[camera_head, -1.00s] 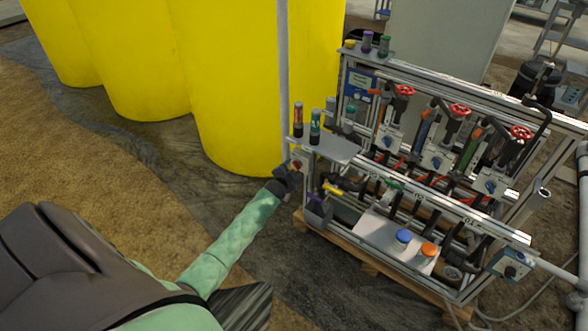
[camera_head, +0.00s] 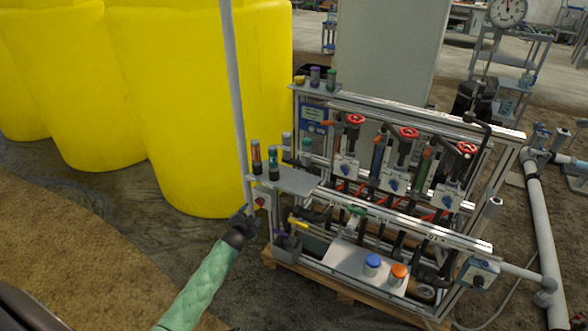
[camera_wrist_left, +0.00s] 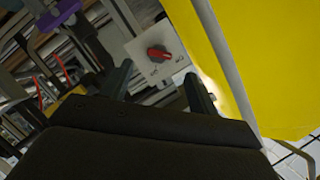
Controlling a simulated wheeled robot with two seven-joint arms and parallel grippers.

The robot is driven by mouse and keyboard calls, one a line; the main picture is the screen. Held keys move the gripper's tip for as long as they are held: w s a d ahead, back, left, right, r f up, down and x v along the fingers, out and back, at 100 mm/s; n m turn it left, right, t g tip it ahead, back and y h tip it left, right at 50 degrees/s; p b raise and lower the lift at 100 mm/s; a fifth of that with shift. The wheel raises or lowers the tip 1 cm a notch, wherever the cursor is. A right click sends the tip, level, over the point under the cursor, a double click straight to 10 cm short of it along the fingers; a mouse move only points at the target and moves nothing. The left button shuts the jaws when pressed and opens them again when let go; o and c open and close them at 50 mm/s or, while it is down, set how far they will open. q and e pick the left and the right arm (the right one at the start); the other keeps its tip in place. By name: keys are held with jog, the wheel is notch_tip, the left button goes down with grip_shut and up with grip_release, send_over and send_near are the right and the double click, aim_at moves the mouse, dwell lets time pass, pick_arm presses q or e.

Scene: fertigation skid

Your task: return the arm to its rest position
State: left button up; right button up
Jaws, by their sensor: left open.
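My left arm reaches in from the bottom of the head view in a green sleeve. Its dark gripper (camera_head: 243,216) is beside the near left corner of the skid, close to a small switch box with a red knob (camera_head: 260,202). In the left wrist view the two dark fingers (camera_wrist_left: 158,80) stand apart with nothing between them. The red knob (camera_wrist_left: 158,53) on its pale plate lies just beyond the fingertips. It looks clear of the fingers. My right gripper is in neither view.
The metal skid (camera_head: 460,236) on a wooden pallet carries red handwheels (camera_head: 408,134), small bottles (camera_head: 273,162), and blue (camera_head: 372,264) and orange (camera_head: 398,273) capped jars. Large yellow tanks (camera_head: 185,100) and a grey upright pipe (camera_head: 233,90) stand behind my gripper. Open floor lies left.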

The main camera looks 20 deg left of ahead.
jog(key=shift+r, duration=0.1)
pick_arm(q)
jog(key=s+d+r+n+g+h+p, duration=0.1)
jog(key=s+d+r+g+p, duration=0.3)
jog(key=s+d, duration=0.85)
jog(key=s+d+r+n+g+h+b, duration=0.1)
jog(key=s+d+r+n+g+h, duration=0.15)
jog(key=s+d+r, duration=0.65)
jog(key=s+d+r+n+g+h+p, duration=0.1)
jog(key=s+d+r+g+p, duration=0.2)
jog(key=s+d, duration=1.15)
jog(key=s+d+f+g, duration=0.1)
jog(key=s+f+g, duration=0.1)
jog(key=s, duration=0.9)
jog(key=shift+f+g+p, duration=0.3)
jog(key=shift+f+g, duration=0.05)
jog(key=shift+f, duration=0.3)
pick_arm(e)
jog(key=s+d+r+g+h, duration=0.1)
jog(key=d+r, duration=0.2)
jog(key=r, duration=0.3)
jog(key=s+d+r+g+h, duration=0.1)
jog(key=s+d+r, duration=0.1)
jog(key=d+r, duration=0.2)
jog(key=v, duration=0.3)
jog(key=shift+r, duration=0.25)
pick_arm(q)
jog(key=shift+s, duration=0.1)
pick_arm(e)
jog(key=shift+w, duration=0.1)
